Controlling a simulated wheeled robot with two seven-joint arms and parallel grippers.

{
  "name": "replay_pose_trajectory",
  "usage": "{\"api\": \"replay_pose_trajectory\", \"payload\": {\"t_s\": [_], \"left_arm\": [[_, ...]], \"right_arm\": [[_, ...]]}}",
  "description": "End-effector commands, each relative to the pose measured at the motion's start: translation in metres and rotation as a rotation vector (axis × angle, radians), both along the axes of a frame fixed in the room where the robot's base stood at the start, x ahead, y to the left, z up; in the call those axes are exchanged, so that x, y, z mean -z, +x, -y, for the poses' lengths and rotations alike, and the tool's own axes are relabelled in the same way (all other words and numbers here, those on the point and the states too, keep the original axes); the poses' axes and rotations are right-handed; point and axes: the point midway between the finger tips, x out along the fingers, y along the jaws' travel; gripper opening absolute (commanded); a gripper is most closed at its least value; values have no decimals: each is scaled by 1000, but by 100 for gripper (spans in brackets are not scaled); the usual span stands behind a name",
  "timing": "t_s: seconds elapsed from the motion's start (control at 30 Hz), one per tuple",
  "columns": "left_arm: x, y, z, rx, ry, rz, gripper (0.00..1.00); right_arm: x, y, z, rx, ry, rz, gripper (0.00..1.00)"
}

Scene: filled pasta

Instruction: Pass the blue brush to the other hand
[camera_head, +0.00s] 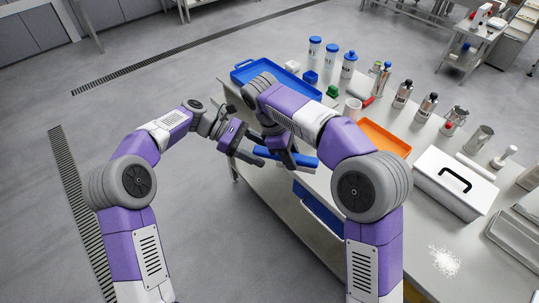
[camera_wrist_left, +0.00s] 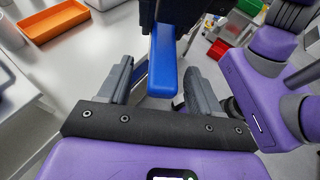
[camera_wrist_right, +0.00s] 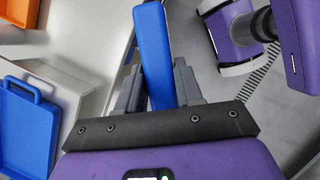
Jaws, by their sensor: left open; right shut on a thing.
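The blue brush (camera_head: 298,158) is held out in front of the table's near edge. My right gripper (camera_head: 284,155) is shut on it, and the brush stands between its fingers in the right wrist view (camera_wrist_right: 153,50). My left gripper (camera_head: 246,150) is open close to the brush's left end. In the left wrist view the brush's blue end (camera_wrist_left: 163,65) lies between the two spread left fingers (camera_wrist_left: 157,85), with gaps showing at both sides. The bristles cannot be made out.
The table (camera_head: 405,215) carries a blue tray (camera_head: 240,76), an orange tray (camera_head: 385,138), several bottles and shakers, and a white box with a black handle (camera_head: 455,190). A blue bin (camera_head: 320,212) is below the tabletop. The floor to the left is clear.

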Motion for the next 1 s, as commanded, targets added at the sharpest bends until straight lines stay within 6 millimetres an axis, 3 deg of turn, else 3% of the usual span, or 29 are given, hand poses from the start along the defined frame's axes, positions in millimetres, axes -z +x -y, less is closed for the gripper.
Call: {"api": "replay_pose_trajectory", "payload": {"t_s": [0.23, 0.63, 1.0], "left_arm": [[13, -9, 28, 2, 1, 0, 64], [15, -11, 34, 0, 1, 0, 64], [15, -11, 33, 0, 1, 0, 7]], "right_arm": [[0, 0, 0, 0, 0, 0, 7], [0, 0, 0, 0, 1, 0, 7], [0, 0, -1, -2, 1, 0, 8]]}}
